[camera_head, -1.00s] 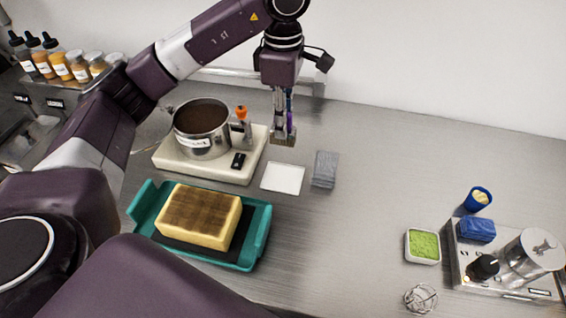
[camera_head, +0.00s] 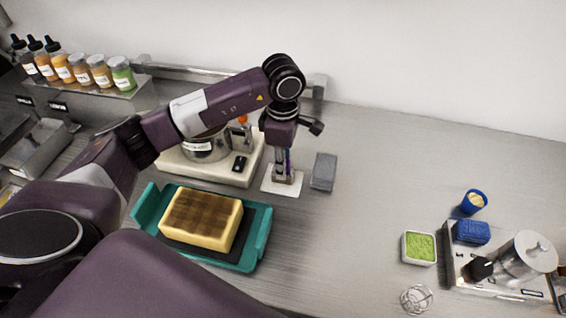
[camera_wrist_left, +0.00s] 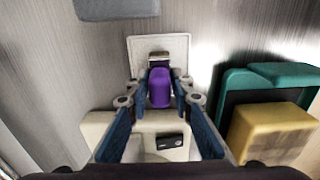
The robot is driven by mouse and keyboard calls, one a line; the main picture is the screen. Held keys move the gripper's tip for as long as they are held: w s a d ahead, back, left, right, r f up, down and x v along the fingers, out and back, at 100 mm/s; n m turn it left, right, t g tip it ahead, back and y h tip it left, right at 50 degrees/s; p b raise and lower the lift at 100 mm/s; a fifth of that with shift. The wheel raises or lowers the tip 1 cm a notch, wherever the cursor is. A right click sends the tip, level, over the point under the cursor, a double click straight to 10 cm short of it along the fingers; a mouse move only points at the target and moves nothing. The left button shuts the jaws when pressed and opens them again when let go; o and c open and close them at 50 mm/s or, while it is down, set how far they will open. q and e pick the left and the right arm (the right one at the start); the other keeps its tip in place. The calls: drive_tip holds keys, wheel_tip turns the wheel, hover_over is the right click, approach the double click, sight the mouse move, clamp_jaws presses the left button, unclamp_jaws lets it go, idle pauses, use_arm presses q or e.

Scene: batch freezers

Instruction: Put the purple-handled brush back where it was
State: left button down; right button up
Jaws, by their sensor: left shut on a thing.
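My left gripper (camera_head: 286,176) points down and is shut on the purple-handled brush (camera_wrist_left: 160,88). In the head view only a thin strip of purple shows between the fingers. In the left wrist view the purple handle stands between the two blue-sided fingers, with a grey metal part beyond it. The brush is at the white square plate (camera_head: 268,188), which also shows in the left wrist view (camera_wrist_left: 138,47). I cannot tell whether the brush touches the plate. My right gripper is in neither view.
A grey folded cloth (camera_head: 324,171) lies right of the plate. A cream hot plate (camera_head: 185,168) with a steel pot (camera_head: 207,150) stands behind left. A teal tray (camera_head: 261,233) with a yellow block (camera_head: 228,231) is in front. The counter's middle is clear.

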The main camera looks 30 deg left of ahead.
use_arm(q)
drive_tip(key=shift+f, duration=0.1)
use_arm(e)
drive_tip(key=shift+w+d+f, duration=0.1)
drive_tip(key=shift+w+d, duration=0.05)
use_arm(q)
drive_tip(key=shift+f+b, duration=0.15)
drive_tip(key=shift+b, duration=0.15)
drive_tip(key=c, duration=1.7)
unclamp_jaws()
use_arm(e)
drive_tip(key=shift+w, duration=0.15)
